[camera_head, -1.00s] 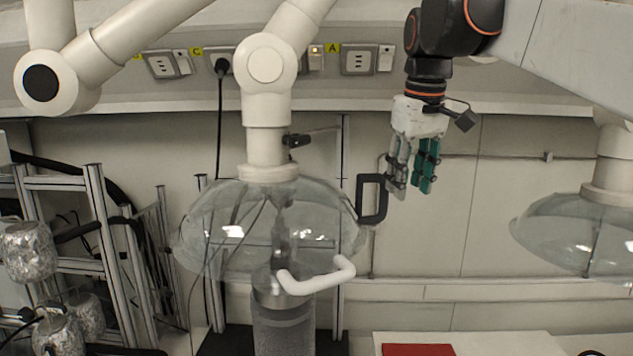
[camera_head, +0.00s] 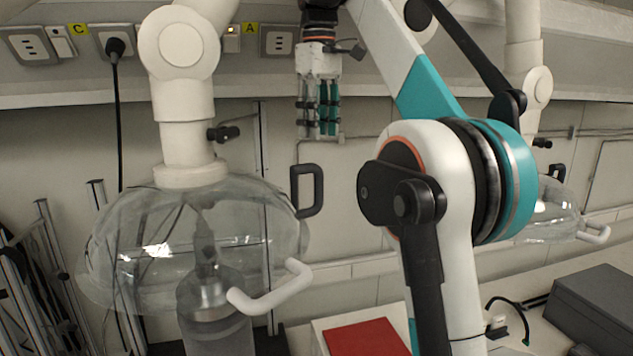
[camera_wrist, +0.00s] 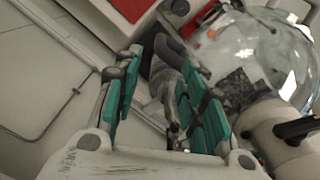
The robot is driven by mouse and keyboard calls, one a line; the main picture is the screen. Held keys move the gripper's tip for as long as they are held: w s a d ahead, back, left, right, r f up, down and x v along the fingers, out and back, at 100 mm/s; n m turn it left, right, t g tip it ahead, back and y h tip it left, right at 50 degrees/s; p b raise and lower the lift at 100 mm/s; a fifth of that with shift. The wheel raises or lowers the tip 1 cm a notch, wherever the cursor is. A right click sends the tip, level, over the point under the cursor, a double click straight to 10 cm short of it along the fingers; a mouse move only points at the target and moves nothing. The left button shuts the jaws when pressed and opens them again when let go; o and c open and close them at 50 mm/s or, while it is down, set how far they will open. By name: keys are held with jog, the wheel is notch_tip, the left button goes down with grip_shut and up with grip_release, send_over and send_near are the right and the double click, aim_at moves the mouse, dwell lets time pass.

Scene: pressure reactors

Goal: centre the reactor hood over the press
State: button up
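The reactor hood (camera_head: 120,255) is a clear dome hanging from a white jointed arm at the left of the head view. It has a white handle (camera_head: 270,295) in front and a black handle (camera_head: 318,190) at its right side. The press (camera_head: 215,330), a grey metal cylinder, stands below, its top seen through the dome, slightly right of the hood's middle. My gripper (camera_head: 321,134) points down, above the black handle and apart from it. In the wrist view, its teal-padded fingers (camera_wrist: 152,62) are spread, and the dome (camera_wrist: 265,50) is at upper right.
A second clear hood (camera_head: 550,215) hangs at the right. A red pad (camera_head: 362,338) lies on the bench, with a dark grey box (camera_head: 600,305) farther right. Metal frames (camera_head: 50,260) stand at the left. The wall carries sockets (camera_head: 277,42).

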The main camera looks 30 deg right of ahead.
aim_at(319, 179)
notch_tip(319, 179, down, 12)
jog(key=shift+b, duration=0.35)
grip_shut()
dwell(0.3)
